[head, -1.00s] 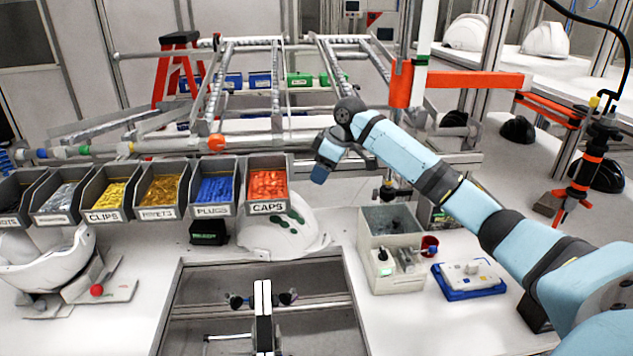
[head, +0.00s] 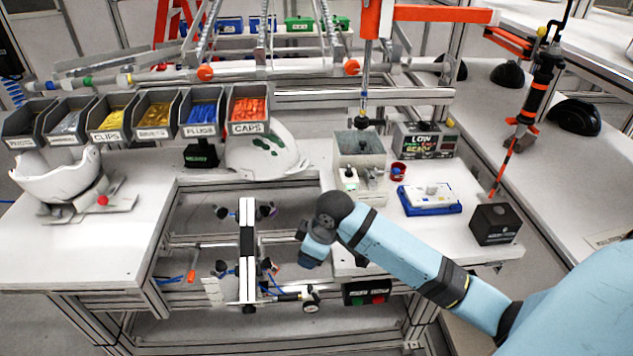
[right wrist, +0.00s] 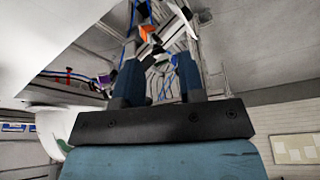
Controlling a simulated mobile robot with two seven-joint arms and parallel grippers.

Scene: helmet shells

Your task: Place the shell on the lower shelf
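One white helmet shell (head: 58,178) sits on a stand at the left of the bench. Another white shell (head: 280,152) lies on the bench behind the cut-out, below the bins. A pale lower shelf (head: 350,335) shows under the bench, partly hidden by the bench front. My right gripper (head: 311,254) is low beside the bench cut-out, away from both shells. In the right wrist view its two dark blue fingers (right wrist: 160,82) stand apart with nothing clearly held between them. A white rounded thing (right wrist: 62,122) shows left of the gripper there; I cannot tell which. My left gripper is out of view.
A black-and-white upright fixture (head: 247,285) stands in the cut-out, close left of my right gripper. Several part bins (head: 155,120) line the back. A grey box (head: 360,160), a blue tray (head: 430,200) and a black box (head: 495,225) stand on the right.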

